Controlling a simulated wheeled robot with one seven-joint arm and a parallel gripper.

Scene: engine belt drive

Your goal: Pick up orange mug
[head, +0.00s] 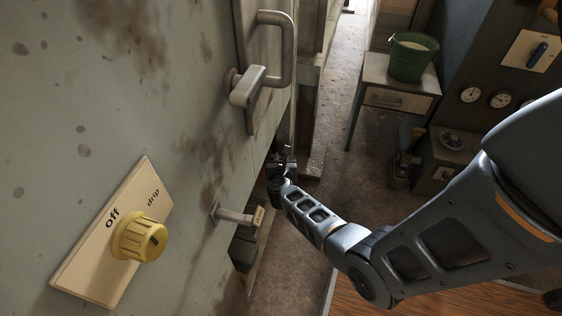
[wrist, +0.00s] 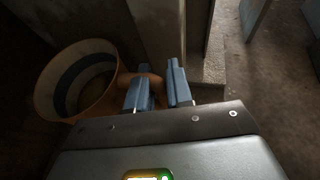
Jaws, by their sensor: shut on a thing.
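The orange mug (wrist: 104,98) is at the left in the wrist view. Its round opening faces the camera and shows a blue-grey band inside. My gripper (wrist: 160,88) is shut on the mug's handle, at the right side of the mug. In the head view, my gripper (head: 280,160) is low beside the stained panel, and the mug cannot be made out there. The surface under the mug is too dark to tell whether it touches anything.
The pale panel (head: 190,100) with a yellow knob (head: 140,238), a lever handle (head: 250,87) and a small peg (head: 238,216) stands left of my arm. A side table (head: 400,80) holds a green bucket (head: 411,58). Open floor (head: 345,175) lies right of my gripper.

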